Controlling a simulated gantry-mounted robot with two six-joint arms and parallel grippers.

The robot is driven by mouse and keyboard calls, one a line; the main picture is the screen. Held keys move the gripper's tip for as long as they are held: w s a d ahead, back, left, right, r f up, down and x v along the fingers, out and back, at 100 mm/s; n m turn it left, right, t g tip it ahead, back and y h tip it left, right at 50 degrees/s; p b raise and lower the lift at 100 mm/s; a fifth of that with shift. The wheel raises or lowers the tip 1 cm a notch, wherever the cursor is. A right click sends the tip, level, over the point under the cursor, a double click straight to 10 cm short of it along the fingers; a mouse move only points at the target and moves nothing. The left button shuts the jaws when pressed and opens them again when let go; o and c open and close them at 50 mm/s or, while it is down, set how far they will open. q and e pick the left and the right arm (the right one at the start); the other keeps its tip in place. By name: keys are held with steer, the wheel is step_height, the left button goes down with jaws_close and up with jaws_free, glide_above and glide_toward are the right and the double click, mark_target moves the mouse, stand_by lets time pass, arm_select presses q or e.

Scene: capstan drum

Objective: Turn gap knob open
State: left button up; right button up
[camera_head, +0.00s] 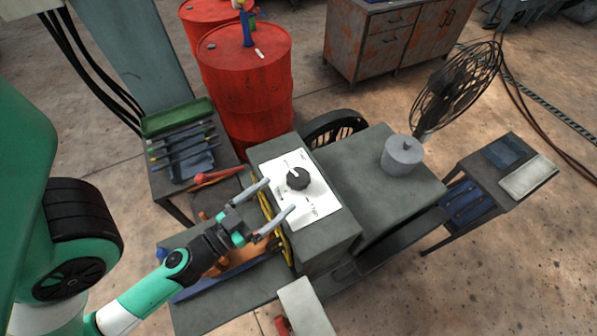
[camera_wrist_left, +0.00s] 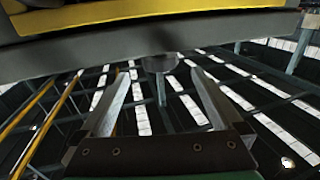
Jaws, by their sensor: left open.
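The gap knob (camera_head: 298,179) is a round black knob with a pale pointer mark, on a white marked panel (camera_head: 321,204) on top of a grey machine housing. My left gripper (camera_head: 280,196) comes in from the lower left. Its two fingers are spread apart with nothing between them. The fingertips appear just short of the knob, by the panel's left edge; the exact gap and height cannot be told. In the left wrist view my open fingers (camera_wrist_left: 160,73) point toward a dark grey edge, with a small grey round part between them that I cannot identify surely. My right gripper is not in view.
A grey lidded drum (camera_head: 402,156) stands on the machine's right part. Yellow-edged parts (camera_head: 272,222) run along the housing's left side, close to my gripper. Red barrels (camera_head: 248,85) stand behind. A tool tray (camera_head: 183,150) is at left, and a side table (camera_head: 500,178) at right.

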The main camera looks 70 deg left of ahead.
mark_target(298, 179)
arm_select(q)
steer(key=p+x, duration=0.1)
steer(key=x, duration=0.2)
steer(key=p+x, duration=0.2)
steer(key=x, duration=0.2)
steer(key=shift+r+p, duration=0.25)
steer(key=shift+p, duration=0.05)
steer(key=shift+w+a+f, duration=0.25)
steer(key=shift+w, duration=0.25)
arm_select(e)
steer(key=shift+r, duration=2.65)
arm_select(q)
steer(key=shift+c, duration=0.2)
